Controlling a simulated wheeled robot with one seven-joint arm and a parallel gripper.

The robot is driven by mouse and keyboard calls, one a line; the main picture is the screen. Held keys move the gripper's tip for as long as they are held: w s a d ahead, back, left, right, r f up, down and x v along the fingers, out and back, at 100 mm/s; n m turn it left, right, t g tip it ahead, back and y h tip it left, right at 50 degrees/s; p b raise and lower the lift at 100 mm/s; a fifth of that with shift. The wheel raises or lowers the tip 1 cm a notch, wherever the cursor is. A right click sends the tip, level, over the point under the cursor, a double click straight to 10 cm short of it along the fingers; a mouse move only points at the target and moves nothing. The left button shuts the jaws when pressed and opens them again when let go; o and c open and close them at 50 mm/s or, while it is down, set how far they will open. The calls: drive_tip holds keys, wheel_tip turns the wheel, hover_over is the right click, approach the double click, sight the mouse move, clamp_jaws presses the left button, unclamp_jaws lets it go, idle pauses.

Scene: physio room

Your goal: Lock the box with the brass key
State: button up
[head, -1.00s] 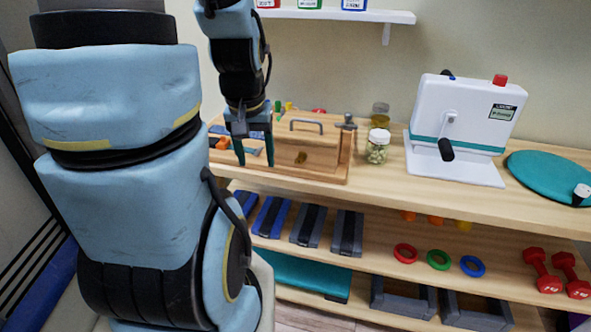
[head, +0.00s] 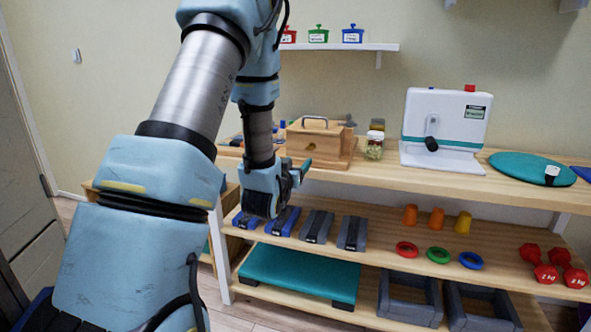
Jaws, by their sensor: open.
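The wooden box (head: 320,143) with a dark carrying handle on top stands on the upper shelf, left of the middle. A small brass-coloured spot (head: 311,146) shows on its front; I cannot tell whether it is a lock plate or the key. I make out no separate brass key. My gripper (head: 302,171) is in front of the shelf edge, a little below and left of the box front, turned with its teal fingers toward the right. It is open, seems empty and is apart from the box. My arm hides the box's left surroundings.
A lidded jar (head: 374,146) stands right of the box, then a white crank device (head: 446,130) and a teal disc (head: 533,168). The lower shelf holds dark blocks (head: 316,227), orange cups (head: 436,219), coloured rings (head: 438,253) and red dumbbells (head: 545,270).

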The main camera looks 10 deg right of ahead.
sight(308, 150)
drive_tip(key=p+x, duration=0.2)
drive_tip(key=x, duration=0.8)
drive_tip(key=shift+w+d+r, duration=0.1)
drive_tip(key=shift+d+r, duration=0.1)
clamp_jaws()
idle(0.3)
